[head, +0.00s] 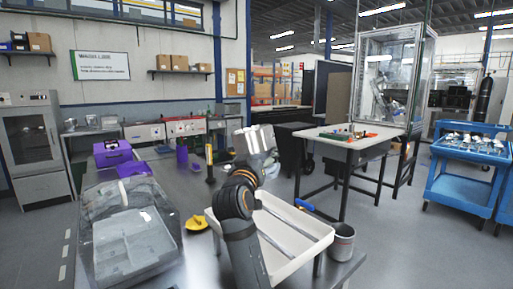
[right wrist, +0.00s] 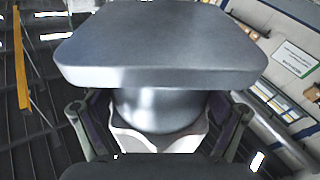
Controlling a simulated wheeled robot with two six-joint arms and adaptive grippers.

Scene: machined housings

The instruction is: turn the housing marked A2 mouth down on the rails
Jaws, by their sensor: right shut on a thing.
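A grey metal housing (head: 254,140) is held up in the air at the end of my right arm, above the table. In the right wrist view the housing (right wrist: 165,50) fills the top, with a broad round-cornered slab and a narrower round neck below it. My right gripper (right wrist: 160,118) has its fingers on both sides of the neck, shut on it. In the head view the right gripper (head: 266,168) is partly hidden by its own arm. No A2 mark is legible, and the mouth cannot be made out. Two rails (head: 285,233) lie along a white tray (head: 312,252). My left gripper is not in view.
A clear-covered bin (head: 165,225) with grey contents stands at the front left. Purple boxes (head: 112,153), a yellow dish (head: 197,223) and a yellow-black upright post (head: 210,165) are on the table. A grey bucket (head: 342,243) stands right of the tray.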

